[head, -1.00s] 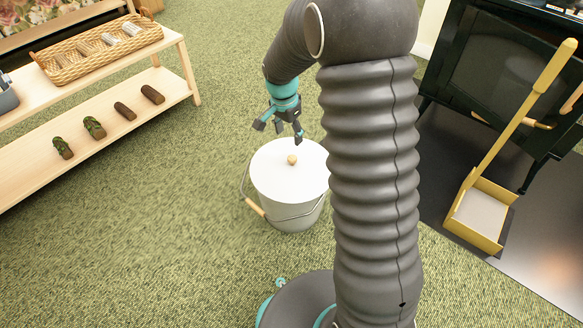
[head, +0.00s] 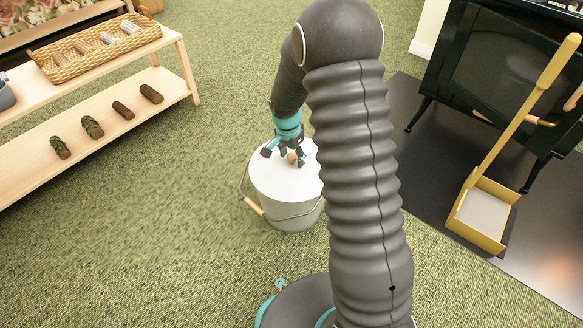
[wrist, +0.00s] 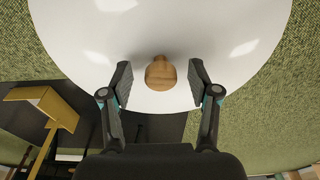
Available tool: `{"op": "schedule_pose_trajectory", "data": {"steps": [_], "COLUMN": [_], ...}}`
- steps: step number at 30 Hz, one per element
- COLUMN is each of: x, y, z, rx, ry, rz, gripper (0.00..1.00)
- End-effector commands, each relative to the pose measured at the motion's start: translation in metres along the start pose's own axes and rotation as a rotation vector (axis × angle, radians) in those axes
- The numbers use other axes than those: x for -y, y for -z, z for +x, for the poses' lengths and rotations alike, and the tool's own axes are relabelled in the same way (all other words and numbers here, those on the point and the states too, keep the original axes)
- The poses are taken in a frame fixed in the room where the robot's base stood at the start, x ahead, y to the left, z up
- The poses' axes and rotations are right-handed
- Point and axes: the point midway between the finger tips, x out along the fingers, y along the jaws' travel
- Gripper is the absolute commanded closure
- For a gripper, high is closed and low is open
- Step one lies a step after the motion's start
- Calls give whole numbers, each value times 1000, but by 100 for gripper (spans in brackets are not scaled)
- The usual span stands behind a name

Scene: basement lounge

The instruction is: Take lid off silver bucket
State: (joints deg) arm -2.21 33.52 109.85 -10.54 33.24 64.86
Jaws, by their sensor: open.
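The silver bucket (head: 292,215) stands upright on the green carpet in the head view, with a wire handle and wooden grip (head: 254,206) hanging at its left. Its white lid (head: 275,181) sits on top, and the lid also fills the upper part of the wrist view (wrist: 215,50). A small round wooden knob (wrist: 160,73) is at the lid's centre. My gripper (wrist: 160,78) is open, with one finger on each side of the knob and a gap on both sides. In the head view my gripper (head: 284,155) is low over the lid and partly covers the knob.
A black stove (head: 480,75) stands on a dark floor plate at the right, with a yellow long-handled dustpan (head: 483,212) before it. A wooden shelf (head: 100,120) with a wicker basket (head: 100,52) and logs is at the left. Carpet left of the bucket is clear.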

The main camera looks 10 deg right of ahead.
Motion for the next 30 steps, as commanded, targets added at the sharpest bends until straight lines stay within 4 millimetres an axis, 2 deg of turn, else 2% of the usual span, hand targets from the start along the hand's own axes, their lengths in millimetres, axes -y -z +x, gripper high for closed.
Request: {"op": "schedule_pose_trajectory", "data": {"steps": [7,8,15,25,30], "x": [0,0,0,0,1], "y": [0,0,0,0,2], "z": [4,4,4,2,-8], "rx": [0,0,0,-1,-2], "ry": [0,0,0,1,3], "rz": [0,0,0,0,0], "gripper": [39,41,100,100,100]}}
